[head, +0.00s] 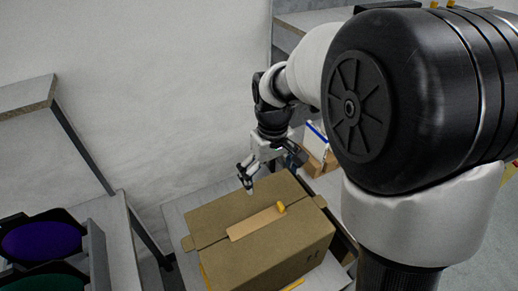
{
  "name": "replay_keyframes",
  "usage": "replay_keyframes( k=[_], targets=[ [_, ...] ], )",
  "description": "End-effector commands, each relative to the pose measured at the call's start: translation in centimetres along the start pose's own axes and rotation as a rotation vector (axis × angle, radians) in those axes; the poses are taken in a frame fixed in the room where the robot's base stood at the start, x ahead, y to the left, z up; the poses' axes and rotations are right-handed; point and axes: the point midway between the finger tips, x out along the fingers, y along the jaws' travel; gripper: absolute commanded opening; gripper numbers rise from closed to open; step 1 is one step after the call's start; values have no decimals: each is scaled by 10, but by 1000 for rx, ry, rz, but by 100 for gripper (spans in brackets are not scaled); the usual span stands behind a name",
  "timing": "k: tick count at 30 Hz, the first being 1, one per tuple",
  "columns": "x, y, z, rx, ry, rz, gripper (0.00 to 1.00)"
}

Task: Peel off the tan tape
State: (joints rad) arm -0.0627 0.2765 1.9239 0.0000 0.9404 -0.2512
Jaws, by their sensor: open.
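A closed brown cardboard box (285,252) stands on a grey table in the lower middle of the head view. A strip of tan tape (252,223) lies along the seam on its top. A small yellow piece (281,208) sits at the tape's right end. My gripper (246,181) is open and empty. Short tan flaps show at the box's left (188,243) and right (319,201) sides.
The grey table (178,213) has bare room left of the box. A shelf at left holds par cans with purple (42,240) and green (45,284) lenses. A white-and-blue item (316,136) and a small brown box (329,160) are behind the box at right.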

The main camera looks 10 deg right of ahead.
Motion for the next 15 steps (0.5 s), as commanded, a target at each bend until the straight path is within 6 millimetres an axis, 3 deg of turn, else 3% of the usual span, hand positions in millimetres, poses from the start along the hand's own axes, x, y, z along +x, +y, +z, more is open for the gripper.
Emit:
replay_keyframes(
  k=[15],
  targets=[
    [101,0,2,1,-6,-1,100]
  ],
)
